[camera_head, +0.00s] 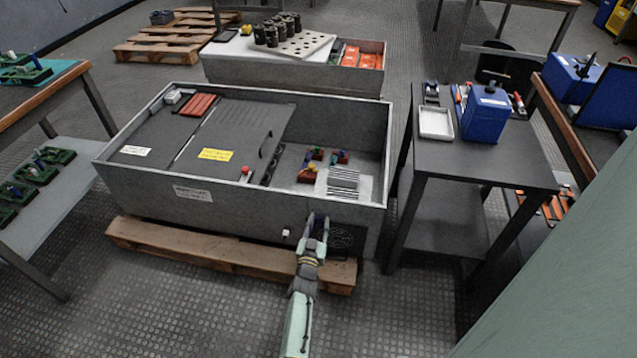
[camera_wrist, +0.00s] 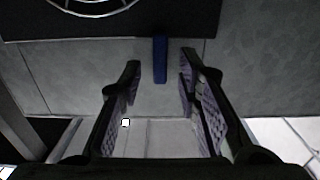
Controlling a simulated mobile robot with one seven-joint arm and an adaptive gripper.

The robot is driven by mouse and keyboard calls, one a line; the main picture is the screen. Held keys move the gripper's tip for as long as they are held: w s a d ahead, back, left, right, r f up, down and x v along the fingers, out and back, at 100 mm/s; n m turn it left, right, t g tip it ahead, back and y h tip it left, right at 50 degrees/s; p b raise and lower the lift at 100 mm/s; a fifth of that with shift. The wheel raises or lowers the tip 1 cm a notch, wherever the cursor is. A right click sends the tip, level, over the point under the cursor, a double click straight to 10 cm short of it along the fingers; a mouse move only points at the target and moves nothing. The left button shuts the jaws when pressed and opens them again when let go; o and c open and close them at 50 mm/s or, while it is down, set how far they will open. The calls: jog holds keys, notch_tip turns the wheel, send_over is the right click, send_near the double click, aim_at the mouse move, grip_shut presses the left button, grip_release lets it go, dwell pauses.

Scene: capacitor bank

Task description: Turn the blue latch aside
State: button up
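The blue latch (camera_wrist: 160,58) shows in the wrist view as a narrow upright bar on the grey wall, just below a dark panel. My gripper (camera_wrist: 161,74) is open, with one finger on each side of the latch in the picture and a visible gap to each. I cannot tell how far the fingertips reach along its depth. In the head view my gripper (camera_head: 318,222) is at the front wall of the large grey cabinet (camera_head: 150,187), near its right end. The latch is not clearly visible there.
A dark panel with a round fan grille (camera_wrist: 90,5) lies above the latch in the wrist view. A small white square (camera_wrist: 125,122) shows near the left finger. The cabinet stands on a wooden pallet (camera_head: 190,248). A dark table (camera_head: 480,165) stands to the right.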

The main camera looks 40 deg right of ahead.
grip_shut()
jog(key=shift+n, duration=0.4)
dwell(0.4)
jog(key=n, duration=0.4)
jog(key=n+p, duration=0.1)
jog(key=n, duration=0.1)
jog(key=shift+w+a+f+n, duration=0.1)
jog(key=shift+w+a+n, duration=0.15)
jog(key=shift+n, duration=0.05)
jog(key=n, duration=0.4)
jog(key=shift+w+a+f+n, duration=0.1)
jog(key=shift+f+n, duration=0.1)
jog(key=shift+n, duration=0.1)
jog(key=n, duration=0.5)
jog(key=shift+f+n, duration=0.35)
jog(key=shift+n, duration=0.35)
